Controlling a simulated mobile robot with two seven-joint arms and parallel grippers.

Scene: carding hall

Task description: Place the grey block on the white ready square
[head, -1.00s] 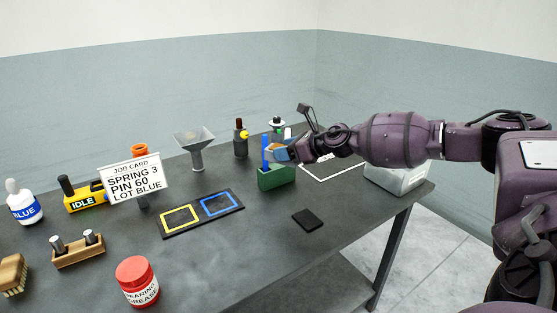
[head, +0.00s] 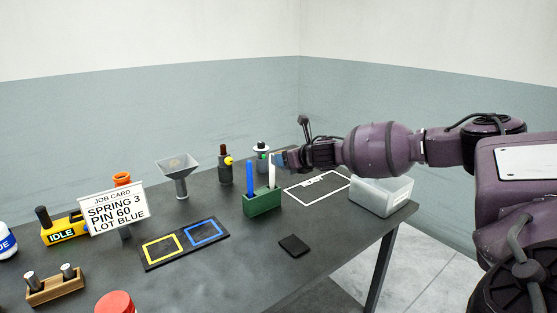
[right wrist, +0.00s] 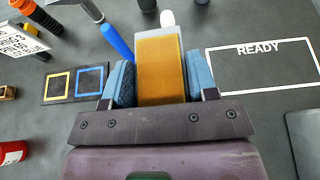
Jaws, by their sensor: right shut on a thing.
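My right gripper (head: 280,159) is shut on a block (right wrist: 162,68) above the table, just behind the green holder in the head view. In the right wrist view the block shows an amber face with a light grey rim, between the two blue finger pads. In the head view it is mostly hidden by the gripper. The white ready square (head: 322,187) is a white outline marked READY on the table, to the right of the gripper. It also shows in the right wrist view (right wrist: 262,72), right of the held block, and looks empty. My left gripper is not in view.
The green holder (head: 262,204) with a blue and a white upright stick stands close to the gripper. A clear bin (head: 383,198) is right of the ready square. A black pad (head: 294,246) lies in front. A yellow-and-blue-framed board (head: 185,242) and a funnel (head: 177,172) are left.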

